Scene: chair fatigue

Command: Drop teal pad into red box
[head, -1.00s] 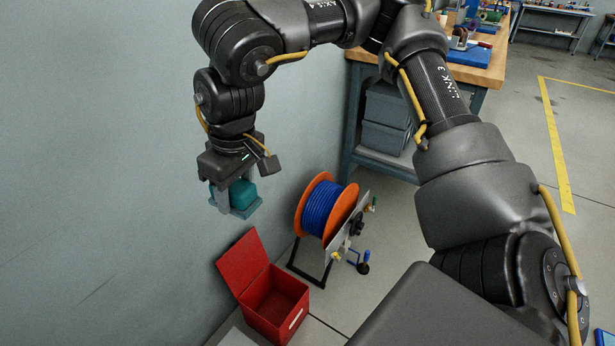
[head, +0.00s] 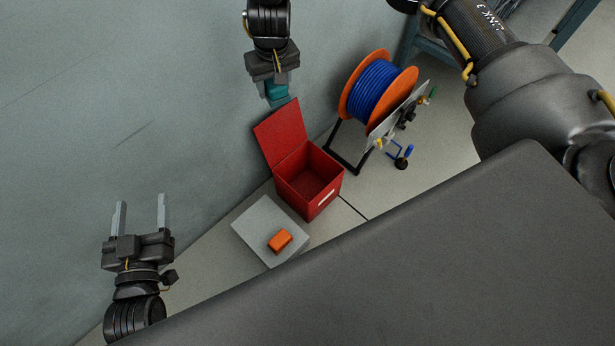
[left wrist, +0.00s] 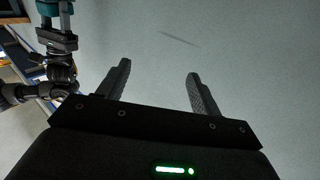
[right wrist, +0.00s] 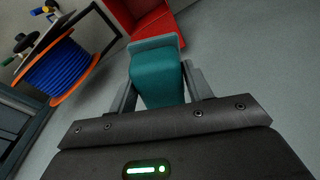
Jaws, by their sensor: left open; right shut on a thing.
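The teal pad (right wrist: 157,78) is held between the fingers of my right gripper (right wrist: 160,90) in the right wrist view. In the head view my right gripper (head: 275,92) points down with the teal pad (head: 277,91) behind the red box's raised lid. The red box (head: 309,182) stands open on the floor with its lid tilted back toward the wall. The box also shows in the right wrist view (right wrist: 160,24), beyond the pad. My left gripper (head: 141,215) is open and empty at the lower left, apart from the box. It also shows in the left wrist view (left wrist: 158,85).
A cable reel (head: 376,92) with blue cable and orange flanges stands right of the box. A grey plate (head: 262,222) with an orange block (head: 280,241) lies in front of it. The grey wall (head: 120,80) borders the left side.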

